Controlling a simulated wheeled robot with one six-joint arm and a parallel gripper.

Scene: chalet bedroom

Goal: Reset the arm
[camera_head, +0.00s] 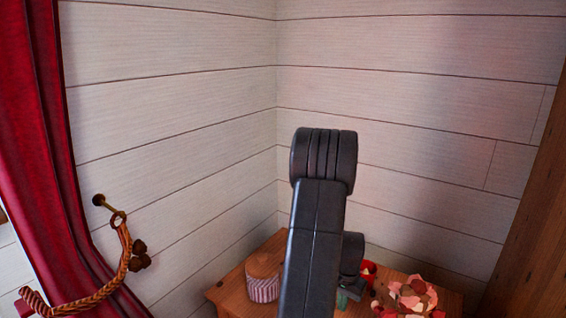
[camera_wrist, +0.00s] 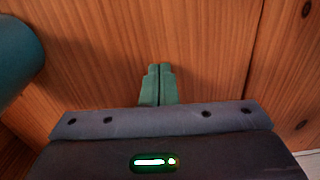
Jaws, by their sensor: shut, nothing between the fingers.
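My gripper shows in the wrist view, its two green fingers (camera_wrist: 159,72) pressed together with nothing between them. Behind them is a brown wooden surface. In the head view my black arm rises in the middle of the picture and bends at its top in front of the wall corner. The gripper end is low behind the arm in that view and mostly hidden, so its fingers are not clear there.
A wooden table (camera_head: 232,290) stands in the corner. On it are a round box with a striped side (camera_head: 264,287) and a red and pink flower bunch (camera_head: 412,295). A red curtain (camera_head: 50,150) with a braided tieback (camera_head: 105,277) hangs left. A teal rounded thing (camera_wrist: 15,60) is at the wrist view's left edge.

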